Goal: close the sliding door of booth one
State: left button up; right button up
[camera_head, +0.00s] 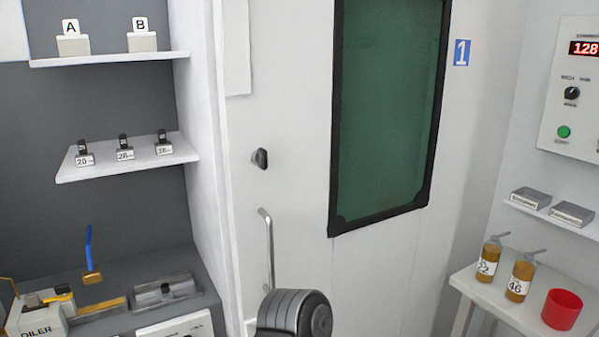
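The white sliding door (295,120) of booth one fills the middle of the head view. A tall dark-framed window (390,110) with green glass is at its right. A vertical metal bar handle (268,248) is low on the left part of the door, and a small dark knob (260,158) sits above it. I cannot tell from this view whether a gap is left at the door's edge. A dark grey rounded link of mine is at the bottom centre, just below and right of the handle, and hides the area behind it. Neither gripper's fingers show.
A blue sign "1" (461,53) is right of the window. At left are shelves with labelled items and a bench with a coiler (40,315). At right are a control panel (573,90) and a table with two bottles (519,277) and a red cup (562,309).

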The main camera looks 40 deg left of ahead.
aim_at(381, 271)
jog(key=u, duration=0.85)
jog(key=i+l+z, duration=0.55)
jog(key=l+z, duration=0.15)
jog(key=l, duration=0.2)
jog(key=i+l+z, duration=0.35)
